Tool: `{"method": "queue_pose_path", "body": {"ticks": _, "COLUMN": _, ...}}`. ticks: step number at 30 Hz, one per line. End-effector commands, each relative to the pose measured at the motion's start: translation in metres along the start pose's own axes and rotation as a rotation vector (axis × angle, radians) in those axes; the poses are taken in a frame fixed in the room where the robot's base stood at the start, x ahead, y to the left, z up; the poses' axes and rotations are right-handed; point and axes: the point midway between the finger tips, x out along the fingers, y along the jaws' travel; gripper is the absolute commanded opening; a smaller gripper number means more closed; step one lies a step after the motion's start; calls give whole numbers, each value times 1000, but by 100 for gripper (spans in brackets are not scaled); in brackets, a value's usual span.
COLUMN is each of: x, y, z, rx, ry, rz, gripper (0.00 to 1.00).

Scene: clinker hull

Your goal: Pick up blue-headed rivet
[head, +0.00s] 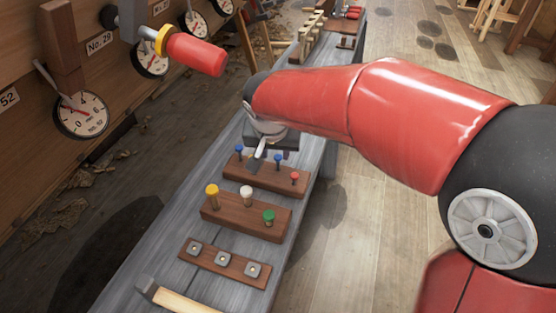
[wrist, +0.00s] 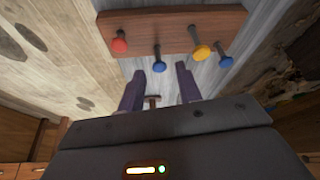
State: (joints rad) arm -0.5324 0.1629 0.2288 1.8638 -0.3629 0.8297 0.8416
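A dark wooden block holds upright rivets in the head view (head: 267,176) and along the top of the wrist view (wrist: 170,25). One blue-headed rivet (head: 239,149) stands at its left end and another (head: 278,158) further right. In the wrist view, one blue head (wrist: 159,66) appears between the fingertips and the other blue head (wrist: 226,62) is at the right. A red-headed rivet (wrist: 120,45) and a yellow-headed rivet (wrist: 201,52) stand there too. My gripper (wrist: 160,70) is open and empty, pointing toward the block. Contact with a rivet cannot be told.
A second block (head: 243,216) holds larger yellow, white and green pegs nearer on the grey bench. A plate with square nuts (head: 224,263) and a wooden-handled tool (head: 178,298) lie closer. Gauges line the wall at the left. Open floor lies right of the bench.

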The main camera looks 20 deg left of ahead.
Motion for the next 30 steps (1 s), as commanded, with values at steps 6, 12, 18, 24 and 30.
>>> {"method": "queue_pose_path", "body": {"ticks": 6, "x": 22, "y": 2, "z": -5, "rx": 0, "ry": -2, "rz": 2, "gripper": 35}}
{"method": "queue_pose_path", "body": {"ticks": 12, "x": 51, "y": 2, "z": -8, "rx": -1, "ry": -2, "rz": 1, "gripper": 35}}
{"method": "queue_pose_path", "body": {"ticks": 18, "x": 55, "y": 2, "z": -9, "rx": -1, "ry": 1, "rz": -1, "gripper": 35}}
{"method": "queue_pose_path", "body": {"ticks": 24, "x": 55, "y": 3, "z": -9, "rx": -1, "ry": 1, "rz": -1, "gripper": 16}}
{"method": "queue_pose_path", "body": {"ticks": 30, "x": 54, "y": 3, "z": -9, "rx": -1, "ry": 1, "rz": -1, "gripper": 0}}
